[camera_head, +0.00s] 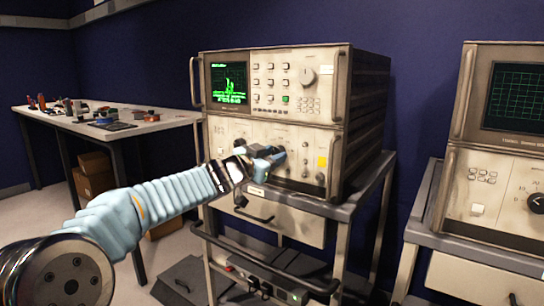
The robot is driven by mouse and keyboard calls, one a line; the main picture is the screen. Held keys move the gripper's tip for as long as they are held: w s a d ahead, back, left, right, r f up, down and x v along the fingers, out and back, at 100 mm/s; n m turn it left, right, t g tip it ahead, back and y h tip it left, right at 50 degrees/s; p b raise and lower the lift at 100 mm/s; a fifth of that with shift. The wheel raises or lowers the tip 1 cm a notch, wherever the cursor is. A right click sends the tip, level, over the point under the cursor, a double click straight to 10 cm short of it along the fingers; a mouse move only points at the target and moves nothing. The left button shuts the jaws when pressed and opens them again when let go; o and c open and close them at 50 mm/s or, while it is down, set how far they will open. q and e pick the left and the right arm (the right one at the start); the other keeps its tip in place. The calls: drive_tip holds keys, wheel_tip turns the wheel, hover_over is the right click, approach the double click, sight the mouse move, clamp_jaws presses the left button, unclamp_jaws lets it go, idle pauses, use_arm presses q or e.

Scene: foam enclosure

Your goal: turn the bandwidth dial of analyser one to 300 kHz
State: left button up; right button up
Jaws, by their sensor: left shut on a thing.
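A beige analyser (330,90) with a lit green screen (228,84) stands on a grey trolley. A second analyser (500,180) is cut off by the right edge; I cannot read which one is analyser one. My left arm, in a pale blue sleeve, reaches to the lower panel of the nearer analyser. My left gripper (268,160) is shut at that panel. The dial in its jaws is hidden by the fingers, and its markings are too small to read. My right gripper is not in view.
The analyser's trolley (345,211) has a drawer and a lower shelf with a power strip (265,284). A workbench (100,128) with small items stands at the back left, with cardboard boxes (93,175) below. Floor between is partly clear.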

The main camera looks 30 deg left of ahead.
use_arm(q)
drive_tip(key=shift+m, duration=3.9)
drive_tip(key=o, duration=1)
drive_tip(key=shift+o, duration=0.2)
drive_tip(key=shift+s, duration=0.1)
